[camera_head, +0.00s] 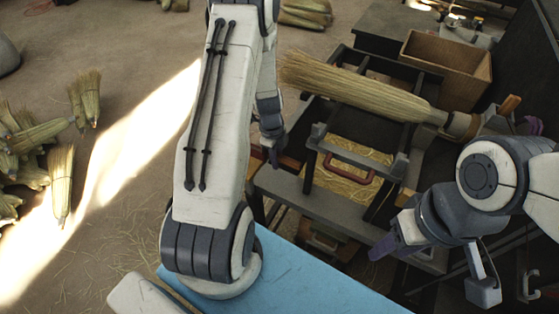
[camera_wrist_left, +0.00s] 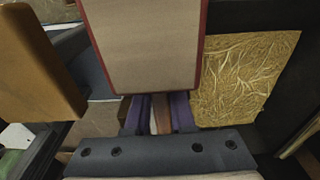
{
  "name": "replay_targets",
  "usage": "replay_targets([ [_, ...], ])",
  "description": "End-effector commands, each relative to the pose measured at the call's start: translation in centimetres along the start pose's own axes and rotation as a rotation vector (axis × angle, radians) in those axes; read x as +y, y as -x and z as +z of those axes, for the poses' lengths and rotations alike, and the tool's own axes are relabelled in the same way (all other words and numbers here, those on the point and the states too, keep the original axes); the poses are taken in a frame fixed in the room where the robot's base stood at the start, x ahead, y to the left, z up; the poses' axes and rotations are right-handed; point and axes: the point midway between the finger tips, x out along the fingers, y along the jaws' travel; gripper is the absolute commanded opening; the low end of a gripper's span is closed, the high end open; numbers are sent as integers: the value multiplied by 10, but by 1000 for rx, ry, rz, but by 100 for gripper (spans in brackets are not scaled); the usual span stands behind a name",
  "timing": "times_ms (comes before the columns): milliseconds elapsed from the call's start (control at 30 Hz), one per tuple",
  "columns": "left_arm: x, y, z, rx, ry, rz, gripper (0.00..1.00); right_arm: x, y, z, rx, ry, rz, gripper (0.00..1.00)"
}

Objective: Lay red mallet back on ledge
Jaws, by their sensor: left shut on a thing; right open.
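My left gripper (camera_wrist_left: 160,114) has its purple fingers shut on the brown wooden handle (camera_wrist_left: 160,118) of the red mallet. The mallet's head (camera_wrist_left: 146,45) fills the top middle of the left wrist view, with a tan face and red edges. In the head view my left gripper (camera_head: 274,152) points down at the left side of the dark bench frame, and the mallet is mostly hidden behind my arm. A grey front board (camera_head: 300,193), possibly the ledge, runs along the frame below and right of it. My right gripper (camera_head: 384,247) is open and empty at the lower right.
A straw broom (camera_head: 360,87) lies across the frame. A red handle (camera_head: 348,168) stands above a straw-filled tray (camera_head: 352,185). A wooden box (camera_head: 447,68) is behind. A blue surface (camera_head: 300,280) is in front. Broom bundles (camera_head: 60,180) lie on the left floor.

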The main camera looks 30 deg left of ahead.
Motion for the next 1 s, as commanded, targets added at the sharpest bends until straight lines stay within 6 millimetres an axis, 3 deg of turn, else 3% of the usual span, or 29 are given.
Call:
replay_targets([
  [267, 0, -18, 2, 1, 0, 2, 0, 1, -9, 0, 0, 0, 0, 50],
  [633, 0, -61, 6, 1, 0, 1, 0, 2, -29, 2, 0, 0, 0, 50],
  [733, 0, -74, 8, 0, 0, -1, 0, 3, -44, 2, 0, 0, 0, 50],
  [1000, 0, -86, 9, 0, -1, 0, 0, 4, -59, 3, 0, 0, 0, 50],
])
